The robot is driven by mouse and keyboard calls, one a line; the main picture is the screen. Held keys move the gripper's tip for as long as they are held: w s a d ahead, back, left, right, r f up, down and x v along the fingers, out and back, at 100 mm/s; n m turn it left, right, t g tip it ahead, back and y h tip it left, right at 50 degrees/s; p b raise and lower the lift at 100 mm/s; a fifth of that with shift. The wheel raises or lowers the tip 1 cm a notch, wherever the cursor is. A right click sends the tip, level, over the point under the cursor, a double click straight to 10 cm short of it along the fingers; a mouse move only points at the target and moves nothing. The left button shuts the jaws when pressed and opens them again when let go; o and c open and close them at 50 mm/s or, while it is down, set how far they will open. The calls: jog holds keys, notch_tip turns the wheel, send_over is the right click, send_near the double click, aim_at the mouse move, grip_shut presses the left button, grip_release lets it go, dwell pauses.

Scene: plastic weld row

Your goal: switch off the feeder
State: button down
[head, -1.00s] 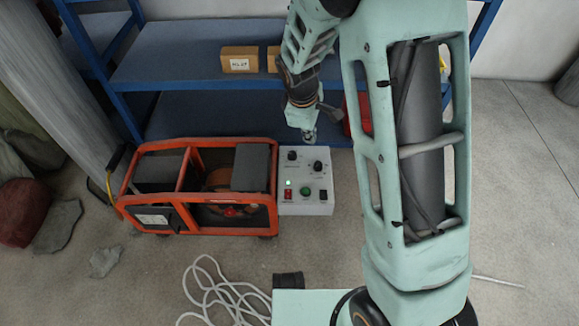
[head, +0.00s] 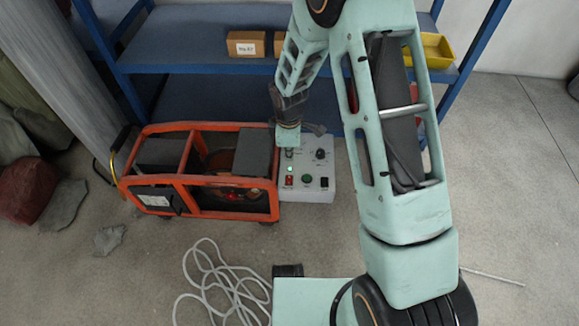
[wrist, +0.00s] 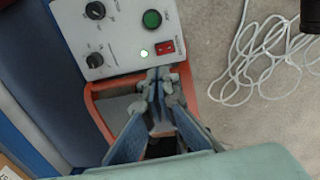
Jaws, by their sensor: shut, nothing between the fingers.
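The feeder's control box (head: 318,190) is a light grey panel beside the orange-framed machine (head: 205,180). In the wrist view the panel (wrist: 118,51) carries two black knobs on its left side, a green round button (wrist: 152,18), a red rocker switch (wrist: 165,46) and a lit green lamp (wrist: 144,54). My gripper (wrist: 158,76) is shut and empty, its tips showing just below the lamp and red switch; I cannot tell if they touch. In the head view my gripper (head: 289,150) is over the panel's upper left, hiding one knob.
A blue shelf (head: 190,62) with cardboard boxes (head: 246,43) and a yellow bin (head: 438,50) stands behind. A coiled white cable (head: 222,285) lies on the floor in front. Rocks (head: 62,205) lie at the left.

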aim_at(290, 177)
jog(key=f+b, duration=0.1)
jog(key=f, duration=0.3)
jog(key=w+f+b, duration=0.1)
jog(key=f, duration=0.3)
jog(key=f+b, duration=0.2)
jog(key=f, duration=0.3)
jog(key=shift+w, duration=0.25)
jog(key=shift+f, duration=0.25)
jog(key=shift+w+f+b, duration=0.2)
jog(key=shift+f+b, duration=0.25)
jog(key=shift+f, duration=0.1)
jog(key=shift+r, duration=0.2)
